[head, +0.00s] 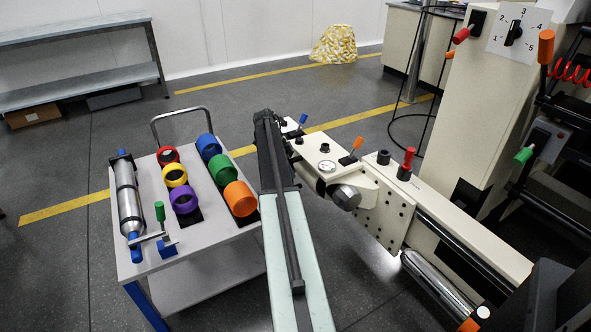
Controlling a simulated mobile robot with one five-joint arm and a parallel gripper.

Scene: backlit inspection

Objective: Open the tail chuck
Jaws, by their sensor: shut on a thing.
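The cream tailstock (323,158) stands right of centre, with a small gauge and a grey knob (345,197) on its near side. A blue-tipped lever (303,119) stands at its far left end and an orange-tipped lever (357,143) nearer its middle. My arm reaches up from the bottom. My gripper (268,122), at its dark far end, is beside the tailstock's far left end, close to the blue-tipped lever. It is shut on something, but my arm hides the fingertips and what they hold. I cannot tell which part is the tail chuck.
A white cart (210,255) at left carries a metal cylinder (129,198), coloured rings and a green-tipped stand. A red-tipped lever (407,160) stands on the machine bed at right. The tall cream cabinet (480,100) has a dial. Open floor lies beyond the cart.

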